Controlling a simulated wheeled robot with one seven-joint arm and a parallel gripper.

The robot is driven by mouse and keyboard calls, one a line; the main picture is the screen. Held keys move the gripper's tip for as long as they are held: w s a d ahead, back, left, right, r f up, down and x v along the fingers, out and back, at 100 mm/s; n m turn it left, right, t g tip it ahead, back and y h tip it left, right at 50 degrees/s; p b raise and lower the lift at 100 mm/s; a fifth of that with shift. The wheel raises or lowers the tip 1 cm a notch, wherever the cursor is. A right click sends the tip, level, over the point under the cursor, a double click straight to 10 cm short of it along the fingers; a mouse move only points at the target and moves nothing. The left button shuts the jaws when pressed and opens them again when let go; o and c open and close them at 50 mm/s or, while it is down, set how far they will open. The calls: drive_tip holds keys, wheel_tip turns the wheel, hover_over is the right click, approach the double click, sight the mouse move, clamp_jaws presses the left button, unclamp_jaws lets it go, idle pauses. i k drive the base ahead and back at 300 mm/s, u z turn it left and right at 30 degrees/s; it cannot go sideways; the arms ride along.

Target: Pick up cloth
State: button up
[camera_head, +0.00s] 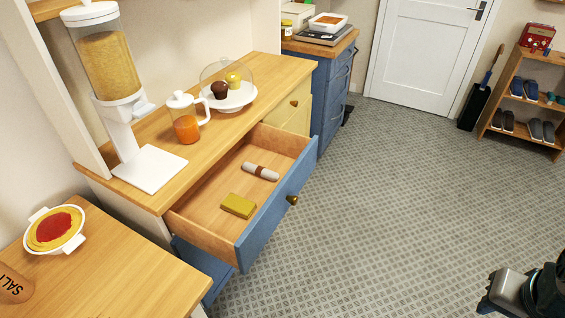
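A drawer (274,213) with a blue front stands pulled out from the wooden-topped cabinet. In it lies a folded mustard-yellow piece (238,206), which looks like a folded cloth, flat near the left end. Behind it and to the right lies a pale rolled piece with a brown band (260,172), perhaps a rolled napkin. Both are uncovered and apart from each other. My gripper (493,301) shows only in part at the bottom right corner, over the floor, far from the drawer. Its fingers are not clear enough to show whether they are open.
A dispenser (112,90), a jug of orange drink (186,117) and a domed cake stand (229,98) stand on the cabinet top. A wooden surface (125,265) with a dish (54,230) is at lower left. The tiled floor (400,200) right of the drawer is clear.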

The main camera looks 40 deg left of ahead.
sight(241, 207)
drive_tip(key=u, duration=0.45)
drive_tip(key=i, duration=1.3)
drive_tip(key=u, duration=1.6)
drive_tip(key=i, duration=0.6)
drive_tip(key=u, duration=0.7)
